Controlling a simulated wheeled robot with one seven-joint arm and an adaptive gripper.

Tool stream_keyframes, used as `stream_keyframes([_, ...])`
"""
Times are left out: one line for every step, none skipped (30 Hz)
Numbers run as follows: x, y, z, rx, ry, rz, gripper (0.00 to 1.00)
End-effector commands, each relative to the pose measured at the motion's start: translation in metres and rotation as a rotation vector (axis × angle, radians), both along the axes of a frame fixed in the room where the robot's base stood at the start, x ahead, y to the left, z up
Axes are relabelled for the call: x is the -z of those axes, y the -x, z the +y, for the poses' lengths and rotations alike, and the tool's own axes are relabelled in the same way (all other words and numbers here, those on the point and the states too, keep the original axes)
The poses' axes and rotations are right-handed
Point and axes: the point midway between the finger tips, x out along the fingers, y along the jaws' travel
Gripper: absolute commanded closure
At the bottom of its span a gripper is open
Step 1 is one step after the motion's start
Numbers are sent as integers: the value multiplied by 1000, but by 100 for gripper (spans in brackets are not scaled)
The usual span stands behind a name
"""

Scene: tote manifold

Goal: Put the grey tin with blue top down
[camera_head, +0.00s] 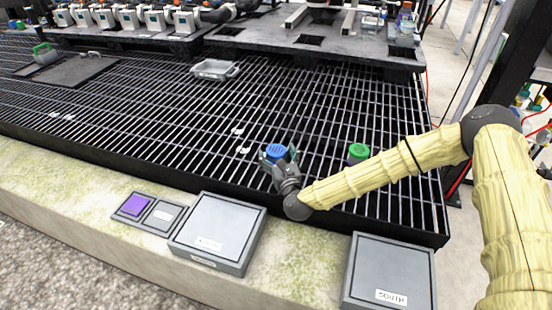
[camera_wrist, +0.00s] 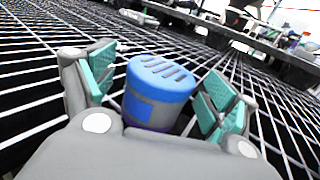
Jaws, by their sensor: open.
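The grey tin with blue top (camera_head: 276,151) stands on the dark metal grating in the head view. In the wrist view the tin (camera_wrist: 157,92) is upright, with slots in its blue lid and a blue patch on its grey side. My gripper (camera_head: 278,158) is open around it. In the wrist view the teal finger pads of my gripper (camera_wrist: 160,95) are on either side of the tin, with gaps showing. The tin's lower part is partly hidden behind my gripper. Whether its base rests fully on the grating is hard to see.
A green-topped tin (camera_head: 358,152) stands to the right on the grating (camera_head: 330,100), near my arm. Two grey boxes, one (camera_head: 218,232) unreadable and one labelled SOUTH (camera_head: 390,275), sit on the front ledge. A grey tray (camera_head: 214,69) lies farther back. Open grating lies left of my gripper.

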Motion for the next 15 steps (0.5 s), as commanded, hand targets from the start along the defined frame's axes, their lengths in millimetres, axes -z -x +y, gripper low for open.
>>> stream_keyframes([0,-4,1,1,0,-1,14])
stream_keyframes([0,-5,1,1,0,-1,14])
stream_keyframes([0,-6,2,1,0,0,14])
stream_keyframes([0,-7,2,1,-1,0,14])
stream_keyframes([0,-7,2,1,-1,0,14])
stream_keyframes([0,-7,2,1,-1,0,14])
stream_keyframes([0,-7,2,1,-1,0,14])
stream_keyframes([0,-7,2,1,-1,0,14])
stream_keyframes([0,-7,2,1,-1,0,14])
stream_keyframes([0,-7,2,1,-1,0,14])
stream_keyframes([0,-7,2,1,-1,0,17])
stream_keyframes([0,-7,2,1,-1,0,25])
stream_keyframes([0,-7,2,1,-1,0,30])
stream_keyframes([0,-7,2,1,0,0,36])
stream_keyframes([0,-7,2,1,0,0,43])
